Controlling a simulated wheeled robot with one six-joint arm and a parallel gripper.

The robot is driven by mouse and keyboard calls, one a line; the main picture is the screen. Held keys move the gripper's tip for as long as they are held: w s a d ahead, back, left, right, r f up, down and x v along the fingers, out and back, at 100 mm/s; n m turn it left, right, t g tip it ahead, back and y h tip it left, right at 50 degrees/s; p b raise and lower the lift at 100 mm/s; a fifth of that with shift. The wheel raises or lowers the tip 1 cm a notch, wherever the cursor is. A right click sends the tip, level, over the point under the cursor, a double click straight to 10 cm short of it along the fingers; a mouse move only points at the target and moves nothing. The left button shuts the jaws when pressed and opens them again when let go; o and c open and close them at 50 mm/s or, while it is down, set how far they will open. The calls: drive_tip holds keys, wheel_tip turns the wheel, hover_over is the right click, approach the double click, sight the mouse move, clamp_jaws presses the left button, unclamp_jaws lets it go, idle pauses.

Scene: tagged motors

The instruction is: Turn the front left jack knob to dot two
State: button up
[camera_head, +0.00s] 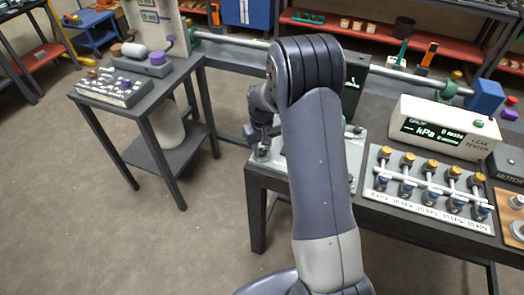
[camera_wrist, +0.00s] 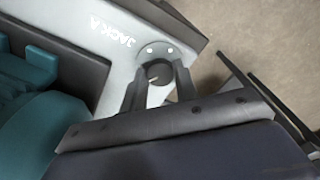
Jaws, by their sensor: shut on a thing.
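The front left jack knob (camera_wrist: 157,70) is a small dark round knob in the wrist view, on a pale plate (camera_wrist: 118,72) lettered "JACK A". Small white dots show on a grey disc around the knob, on the side away from my gripper. A short light mark shows on the knob's top; exactly which dot it faces is unclear. My gripper (camera_wrist: 158,78) has one finger on each side of the knob and is shut on it. In the head view my gripper (camera_head: 262,146) is down at the plate's front left corner; the knob is mostly hidden there.
A teal part (camera_wrist: 35,110) lies left of the plate in the wrist view. In the head view, a valve manifold (camera_head: 430,185) and a white leak tester box (camera_head: 445,130) stand right of my arm. A side table (camera_head: 140,95) stands left, with open floor between.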

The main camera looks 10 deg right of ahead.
sight(262, 151)
drive_tip(key=m+b, duration=0.1)
drive_tip(key=m, duration=0.4)
drive_tip(key=shift+b, duration=0.35)
idle(0.4)
drive_tip(key=o, duration=1)
drive_tip(key=shift+c, duration=0.2)
drive_tip(key=shift+r, duration=0.15)
wheel_tip(262, 151, up, 11)
drive_tip(key=b, duration=0.1)
drive_tip(key=shift+f, duration=0.2)
